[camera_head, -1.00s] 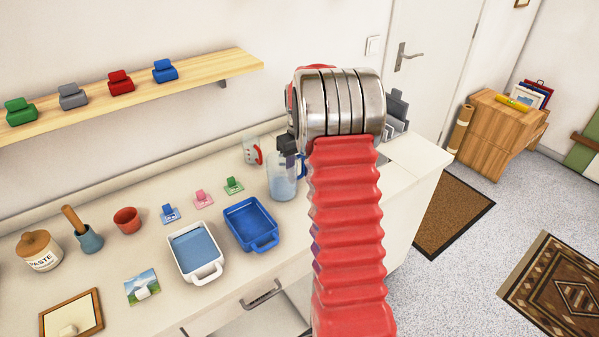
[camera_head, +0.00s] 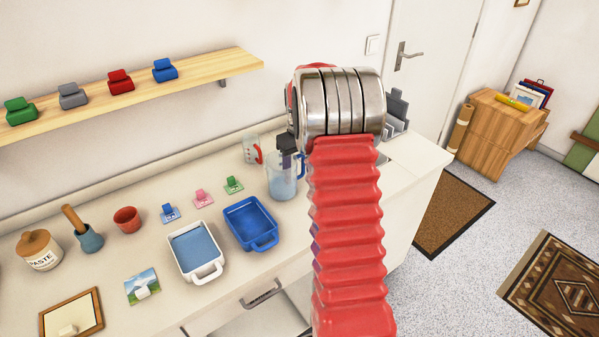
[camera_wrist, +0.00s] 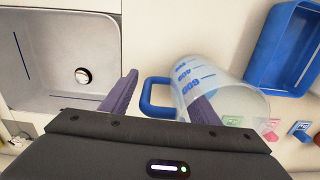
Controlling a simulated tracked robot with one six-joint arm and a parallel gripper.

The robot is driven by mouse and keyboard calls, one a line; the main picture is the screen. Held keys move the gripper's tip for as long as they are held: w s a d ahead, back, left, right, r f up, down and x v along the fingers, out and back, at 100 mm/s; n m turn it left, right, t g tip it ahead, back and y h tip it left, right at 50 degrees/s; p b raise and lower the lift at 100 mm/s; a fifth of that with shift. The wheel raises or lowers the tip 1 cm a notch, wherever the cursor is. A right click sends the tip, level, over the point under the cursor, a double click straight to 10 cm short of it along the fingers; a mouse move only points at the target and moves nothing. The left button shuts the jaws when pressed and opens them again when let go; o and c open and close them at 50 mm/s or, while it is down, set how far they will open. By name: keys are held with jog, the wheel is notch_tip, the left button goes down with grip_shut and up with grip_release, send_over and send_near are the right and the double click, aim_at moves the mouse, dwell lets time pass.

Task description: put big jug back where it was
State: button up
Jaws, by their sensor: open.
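The big jug (camera_head: 283,181) is clear with a blue handle and stands upright on the counter, right of the blue tray, in the head view. In the wrist view the big jug (camera_wrist: 222,88) shows blue markings, with its handle (camera_wrist: 150,96) towards the left. My gripper (camera_wrist: 160,95) is open; its left finger is left of the handle and its right finger overlaps the jug's body. The handle lies between the fingers. I cannot tell whether either finger touches the jug. In the head view my arm hides part of the counter behind it.
A smaller jug with a red handle (camera_head: 252,149) stands behind the big jug. A blue tray (camera_head: 249,223) and a white tray with blue liquid (camera_head: 219,269) are to the left. A sink (camera_wrist: 50,60) shows in the wrist view. A shelf (camera_head: 215,67) hangs above.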

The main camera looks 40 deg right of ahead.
notch_tip(320, 180, up, 12)
jog(key=shift+d+f, duration=0.1)
jog(key=shift+f, duration=0.1)
jog(key=shift+r, duration=0.15)
dwell(0.6)
jog(key=shift+a+r, duration=0.2)
jog(key=shift+a, duration=0.05)
jog(key=s+a+r+t, duration=0.1)
jog(key=s+a+r, duration=0.4)
jog(key=a, duration=0.5)
jog(key=s+a+r+t, duration=0.2)
jog(key=s+a+r, duration=0.2)
jog(key=a, duration=0.5)
jog(key=s+a+f+n+t, duration=0.1)
jog(key=s+a+f+t, duration=0.1)
jog(key=s+a, duration=1.1)
jog(key=s+f, duration=0.1)
jog(key=s, duration=0.2)
jog(key=shift+s+f+t, duration=0.25)
jog(key=shift+f+t, duration=0.05)
jog(key=shift+f, duration=0.1)
jog(key=shift+d, duration=0.1)
